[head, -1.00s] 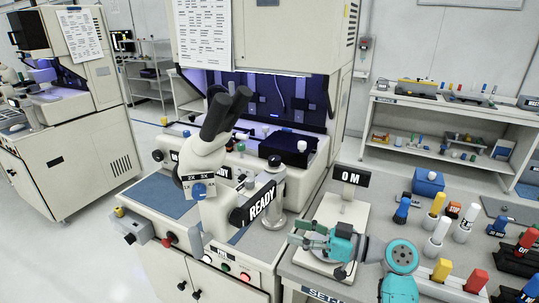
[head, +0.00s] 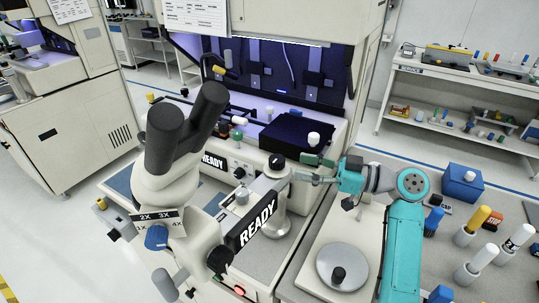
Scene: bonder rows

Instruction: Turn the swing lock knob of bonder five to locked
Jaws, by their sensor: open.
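The bonder (head: 255,185) carries a microscope (head: 180,150) on a swing arm with a black READY label (head: 257,222). The arm meets a round metal post, topped by a black knob (head: 277,161) that seems to be the swing lock knob; its lock marking is too small to read. No bonder number is readable.
A white plate with a silver disc (head: 342,267) stands on the side table below my arm. Knobs, a blue box (head: 462,183) and coloured handles (head: 472,225) stand right. A black box (head: 297,135) sits behind the post. Microscope eyepieces rise left.

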